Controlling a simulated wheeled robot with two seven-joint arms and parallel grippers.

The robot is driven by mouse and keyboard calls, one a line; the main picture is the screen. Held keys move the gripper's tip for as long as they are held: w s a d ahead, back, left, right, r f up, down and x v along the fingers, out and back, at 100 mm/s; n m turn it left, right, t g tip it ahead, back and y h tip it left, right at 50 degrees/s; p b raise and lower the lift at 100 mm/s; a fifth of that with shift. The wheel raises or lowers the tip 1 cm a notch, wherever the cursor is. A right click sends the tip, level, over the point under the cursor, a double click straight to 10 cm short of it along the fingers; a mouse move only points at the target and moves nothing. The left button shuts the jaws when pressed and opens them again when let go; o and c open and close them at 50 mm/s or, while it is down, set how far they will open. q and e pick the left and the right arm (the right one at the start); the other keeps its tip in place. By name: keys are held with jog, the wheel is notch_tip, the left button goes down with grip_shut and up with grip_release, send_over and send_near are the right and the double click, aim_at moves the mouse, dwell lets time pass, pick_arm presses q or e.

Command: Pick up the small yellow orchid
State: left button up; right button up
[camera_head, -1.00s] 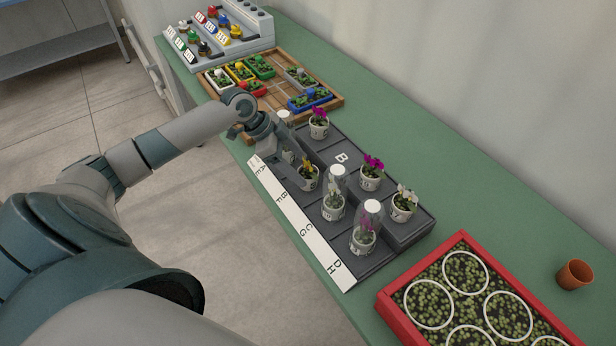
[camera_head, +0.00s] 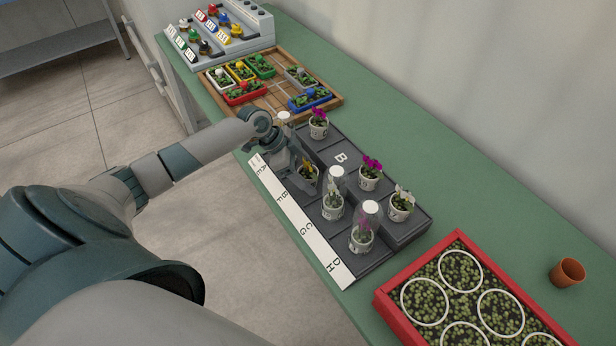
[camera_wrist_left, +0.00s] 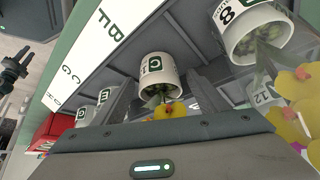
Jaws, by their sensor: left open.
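A yellow orchid in a white pot (camera_head: 308,178) stands in the dark grey tray (camera_head: 378,262), partly hidden by my left gripper. My left gripper (camera_head: 304,166) is open at this plant. In the left wrist view, a white pot with a green mark (camera_wrist_left: 158,72) and a yellow bloom (camera_wrist_left: 172,110) shows between the spread fingers (camera_wrist_left: 160,96). Larger-looking yellow blooms (camera_wrist_left: 292,112) show at the right, outside the fingers, near another white pot (camera_wrist_left: 250,30). Whether the fingers touch the central pot I cannot tell.
Two domed orchids (camera_head: 333,195) (camera_head: 364,230) stand close to the gripper. Magenta orchids (camera_head: 370,172) (camera_head: 319,122) and a white one (camera_head: 401,203) stand on the raised back row. A red seedling tray (camera_head: 383,302) is at the front right, a terracotta pot (camera_head: 567,272) beyond it.

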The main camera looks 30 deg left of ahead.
aim_at(308, 167)
pick_arm(q)
jog(key=c, duration=1.2)
jog(key=shift+r, duration=0.1)
notch_tip(308, 167, up, 9)
jog(key=b, duration=0.3)
jog(key=shift+w, duration=0.1)
jog(key=shift+r, duration=0.45)
